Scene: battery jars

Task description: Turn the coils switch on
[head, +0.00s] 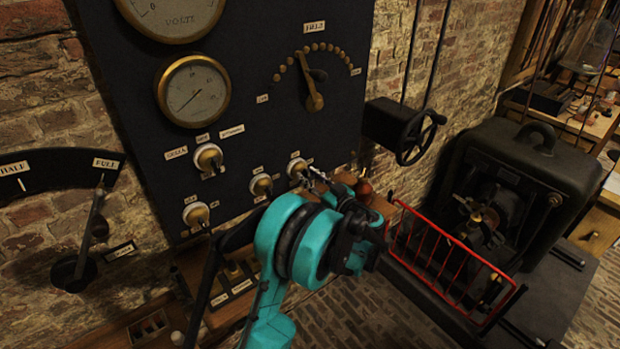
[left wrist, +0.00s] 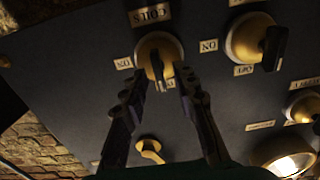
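The coils switch (left wrist: 152,44) is a round brass switch with a dark lever, under a label reading COILS in the left wrist view. Its lever points down in that picture, toward a small label partly hidden by my fingers. An ON label sits at its left. My left gripper (left wrist: 161,76) is open, with one dark finger on each side of the lever; I cannot tell whether either finger touches it. In the head view the switch (head: 296,166) is low on the dark panel, and my left gripper (head: 314,179) reaches its right side. My right gripper is not in view.
More brass switches (head: 208,158) are beside it on the panel. A gauge (head: 193,92) and a FIELD dial lever (head: 314,101) sit above. A black handwheel (head: 417,137), a red guard rail (head: 448,256) and a dark machine (head: 515,175) stand at the right.

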